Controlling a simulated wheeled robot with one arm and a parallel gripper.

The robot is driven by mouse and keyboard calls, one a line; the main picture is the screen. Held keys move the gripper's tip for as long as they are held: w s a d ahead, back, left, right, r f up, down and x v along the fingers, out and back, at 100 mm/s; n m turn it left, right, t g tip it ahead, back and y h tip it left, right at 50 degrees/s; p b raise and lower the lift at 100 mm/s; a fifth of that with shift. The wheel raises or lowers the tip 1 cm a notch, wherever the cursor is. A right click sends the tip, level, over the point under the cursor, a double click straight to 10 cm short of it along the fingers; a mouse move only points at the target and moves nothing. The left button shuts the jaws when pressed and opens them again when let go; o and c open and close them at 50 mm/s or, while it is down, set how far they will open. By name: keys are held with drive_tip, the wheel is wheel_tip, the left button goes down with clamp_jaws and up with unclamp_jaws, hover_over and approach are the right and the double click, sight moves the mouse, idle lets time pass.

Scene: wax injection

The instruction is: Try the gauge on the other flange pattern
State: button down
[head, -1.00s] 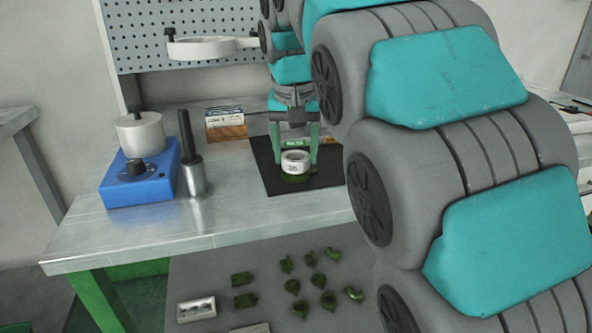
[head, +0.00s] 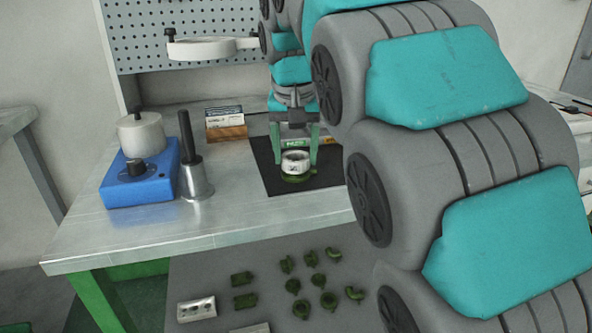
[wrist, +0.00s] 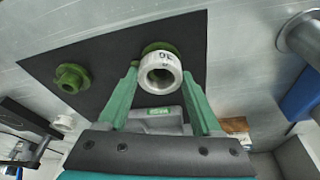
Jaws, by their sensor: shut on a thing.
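My gripper (head: 296,160) is shut on a pale ring gauge (head: 295,163), with one green finger on each side. In the wrist view the ring gauge (wrist: 160,76) faces the camera with dark marks on its rim, and my gripper (wrist: 160,80) holds it. A green flange pattern (head: 297,179) is just below the ring over the black mat; part of it also shows behind the ring in the wrist view (wrist: 157,47). I cannot tell whether they touch. A second green flange pattern (wrist: 72,78) lies on the mat to the left in the wrist view.
Another pale ring (wrist: 63,122) lies off the mat. A blue device (head: 140,180) with a white pot and a metal cylinder with a dark handle (head: 195,180) stand left. A card box (head: 226,124) is behind. Several green pieces (head: 313,281) lie below the bench front.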

idle(0.3)
drive_tip(key=shift+r+p, duration=1.35)
drive_tip(key=shift+r, duration=1.35)
